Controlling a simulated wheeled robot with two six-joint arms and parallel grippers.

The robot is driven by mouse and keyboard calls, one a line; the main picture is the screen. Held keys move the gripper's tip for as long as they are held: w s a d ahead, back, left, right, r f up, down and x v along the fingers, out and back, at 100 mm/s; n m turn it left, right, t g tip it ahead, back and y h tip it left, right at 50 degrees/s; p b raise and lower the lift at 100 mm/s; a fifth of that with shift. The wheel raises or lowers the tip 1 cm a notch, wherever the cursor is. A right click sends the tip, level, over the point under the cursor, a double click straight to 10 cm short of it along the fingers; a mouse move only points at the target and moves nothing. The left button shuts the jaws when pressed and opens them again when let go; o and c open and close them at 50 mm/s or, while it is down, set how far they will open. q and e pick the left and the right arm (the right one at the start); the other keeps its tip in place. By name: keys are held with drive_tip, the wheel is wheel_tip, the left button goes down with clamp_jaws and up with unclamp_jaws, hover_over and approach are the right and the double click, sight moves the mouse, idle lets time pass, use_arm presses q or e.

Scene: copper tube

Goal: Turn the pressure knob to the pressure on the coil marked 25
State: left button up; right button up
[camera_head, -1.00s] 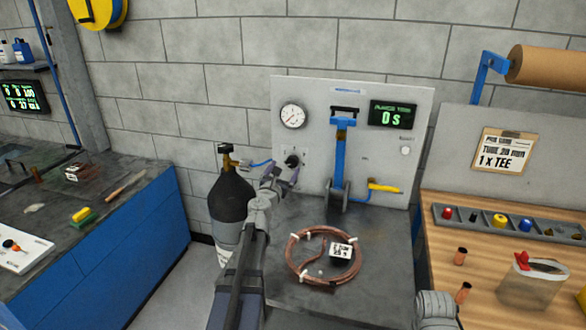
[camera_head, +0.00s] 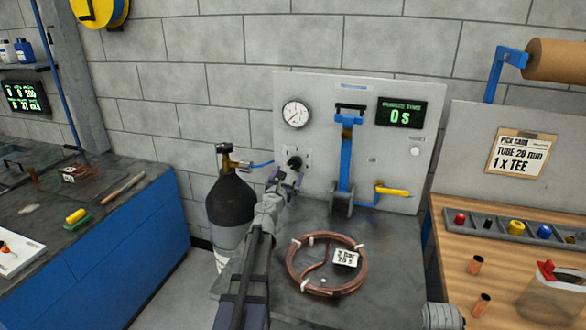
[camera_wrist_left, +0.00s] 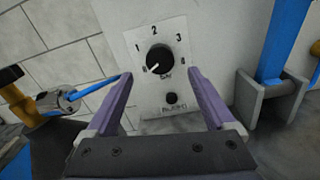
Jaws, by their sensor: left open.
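The black pressure knob (camera_head: 294,162) sits on the grey panel. In the left wrist view the knob (camera_wrist_left: 159,59) has a scale around it with 1, 2 and 3 readable, and its light mark points to the lower left, below 1. My left gripper (camera_head: 286,178) is open in front of the panel; in the left wrist view its purple fingers (camera_wrist_left: 160,75) lie on either side of the knob, with clear gaps. The copper coil (camera_head: 291,270) lies on the grey bench with a white tag (camera_head: 346,258), which seems to read 3 bar, 20 s.
A gauge (camera_head: 296,114) is above the knob, its needle toward the lower left. A blue lever (camera_head: 345,165) and yellow handle (camera_head: 393,191) are to the right. A dark gas cylinder (camera_head: 230,205) stands left. The timer (camera_head: 401,113) shows 0 s.

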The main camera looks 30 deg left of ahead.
sight(294, 165)
use_arm(q)
drive_tip(key=x, duration=0.5)
drive_tip(key=shift+w+a, duration=0.1)
drive_tip(key=shift+w, duration=0.25)
drive_tip(key=c, duration=1.4)
